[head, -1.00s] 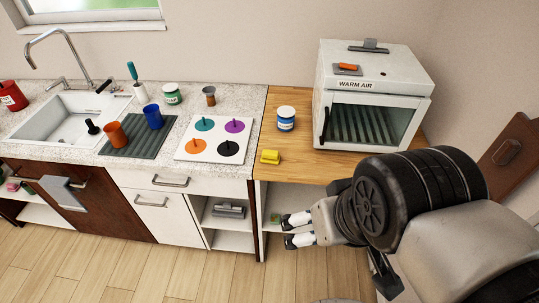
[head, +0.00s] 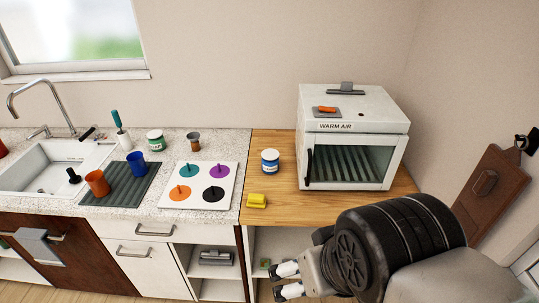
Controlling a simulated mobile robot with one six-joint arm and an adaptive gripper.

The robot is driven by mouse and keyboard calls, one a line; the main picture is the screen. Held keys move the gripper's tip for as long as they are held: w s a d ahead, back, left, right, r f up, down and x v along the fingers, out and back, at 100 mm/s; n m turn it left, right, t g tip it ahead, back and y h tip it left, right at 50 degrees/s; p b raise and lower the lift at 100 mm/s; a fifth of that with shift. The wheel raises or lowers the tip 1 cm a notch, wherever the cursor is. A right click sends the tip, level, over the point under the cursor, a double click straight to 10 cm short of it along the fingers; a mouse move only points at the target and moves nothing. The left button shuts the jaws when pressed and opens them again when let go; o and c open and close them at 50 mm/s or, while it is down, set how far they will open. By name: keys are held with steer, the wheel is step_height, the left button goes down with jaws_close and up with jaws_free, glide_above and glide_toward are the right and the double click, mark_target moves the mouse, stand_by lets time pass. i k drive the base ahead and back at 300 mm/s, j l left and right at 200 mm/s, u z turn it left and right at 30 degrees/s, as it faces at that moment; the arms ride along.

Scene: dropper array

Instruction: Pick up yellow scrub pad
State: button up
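The yellow scrub pad (head: 257,201) lies on the wooden counter near its front left edge, just right of the speckled counter. My gripper (head: 276,283) is in front of the counter and below its top, nearer to the camera than the pad and apart from it. Its two pale fingers point left with a gap between them, and nothing shows between them. The arm fills the lower right of the view.
A blue jar (head: 270,161) stands behind the pad, and a warm-air cabinet (head: 352,120) stands to its right. A white board (head: 205,168) with coloured discs lies to the left. The wooden counter (head: 291,208) is clear right of the pad. Open shelves lie below.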

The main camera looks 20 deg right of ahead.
mark_target(254, 200)
steer(key=i+l, duration=0.1)
steer(key=i, duration=0.9)
steer(key=j+u, duration=0.05)
